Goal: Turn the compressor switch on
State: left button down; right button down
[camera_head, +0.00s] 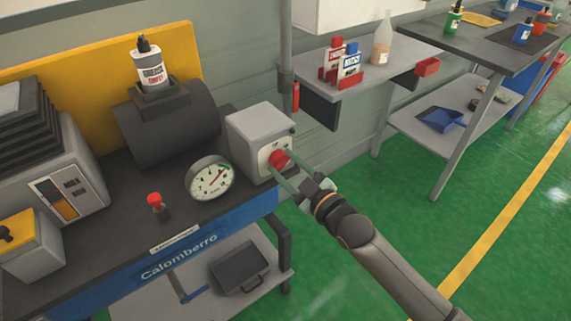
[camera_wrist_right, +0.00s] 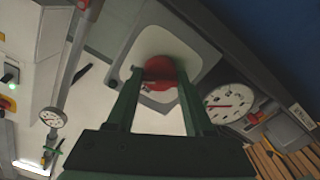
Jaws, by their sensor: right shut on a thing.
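The compressor switch is a red round knob (camera_head: 279,160) on the front of a grey box (camera_head: 258,122) at the right end of the workbench. My right gripper (camera_head: 283,167) reaches it from the right and is shut on the knob. In the right wrist view, the gripper's two green fingers (camera_wrist_right: 162,88) lie on either side of the red knob (camera_wrist_right: 160,70), which sits on a light square plate. The fingers partly cover the knob, so its exact setting cannot be read. My left gripper is not in view.
A round pressure gauge (camera_head: 210,177) stands left of the switch box. A wall shelf (camera_head: 372,72) is behind; the green floor (camera_head: 440,230) at right is clear.

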jog(key=c, duration=0.6)
grip_release()
jog(key=shift+c, duration=0.2)
jog(key=o, duration=0.4)
jog(key=shift+c, duration=0.2)
jog(key=shift+d, duration=0.1)
jog(key=v, duration=1.2)
jog(key=shift+s, duration=0.2)
jog(key=s+d+f+m+g+h+p, duration=0.2)
jog(key=s+d+f+m+h+p, duration=0.1)
jog(key=s+f, duration=0.5)
jog(key=s+d+f+m+g+h+p, duration=0.3)
jog(key=s+d+f+m+h, duration=0.2)
jog(key=s+f+m, duration=0.3)
notch_tip(320, 180, down, 3)
jog(key=shift+s+d+r, duration=0.15)
jog(key=shift+s+d, duration=0.35)
jog(key=shift+s, duration=0.05)
